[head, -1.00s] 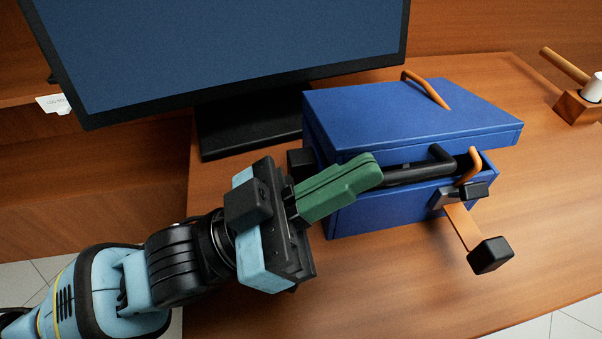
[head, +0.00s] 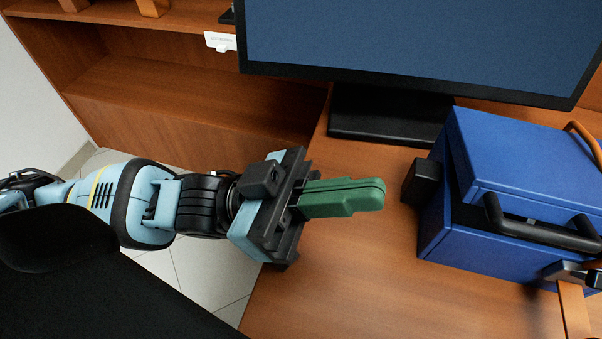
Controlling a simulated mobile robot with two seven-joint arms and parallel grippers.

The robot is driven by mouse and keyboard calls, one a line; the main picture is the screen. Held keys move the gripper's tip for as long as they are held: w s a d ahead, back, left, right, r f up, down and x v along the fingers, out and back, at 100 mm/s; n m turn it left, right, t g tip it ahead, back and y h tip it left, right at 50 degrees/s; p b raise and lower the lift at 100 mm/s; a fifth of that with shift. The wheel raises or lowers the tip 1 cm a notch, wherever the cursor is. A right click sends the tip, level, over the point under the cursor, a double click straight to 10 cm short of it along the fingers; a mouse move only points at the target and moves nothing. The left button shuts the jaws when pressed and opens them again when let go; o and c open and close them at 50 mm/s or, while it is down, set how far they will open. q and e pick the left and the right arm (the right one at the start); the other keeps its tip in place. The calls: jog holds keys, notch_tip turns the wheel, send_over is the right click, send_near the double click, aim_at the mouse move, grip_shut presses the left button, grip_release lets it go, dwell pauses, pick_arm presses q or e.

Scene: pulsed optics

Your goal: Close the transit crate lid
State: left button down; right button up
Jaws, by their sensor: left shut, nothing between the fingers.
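The blue transit crate (head: 475,254) stands on the wooden table at the right, partly cut off by the picture edge. Its blue lid (head: 520,163) lies over the body, with a narrow dark gap at the front between lid and body. A black bar handle (head: 540,232) runs along the crate's front. A wooden strip (head: 573,308) and a dark latch part show at the lower right. My left gripper (head: 380,194) has green fingers, shut and empty, left of the crate and apart from it. My right gripper is not in view.
The table top (head: 385,285) is clear in front and left of the crate. A wooden shelf (head: 170,85) is at the left back.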

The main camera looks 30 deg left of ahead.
pick_arm(q)
jog(key=shift+s+a, duration=0.3)
jog(key=shift+a, duration=0.8)
jog(key=shift+s+a, duration=0.25)
jog(key=shift+a, duration=0.8)
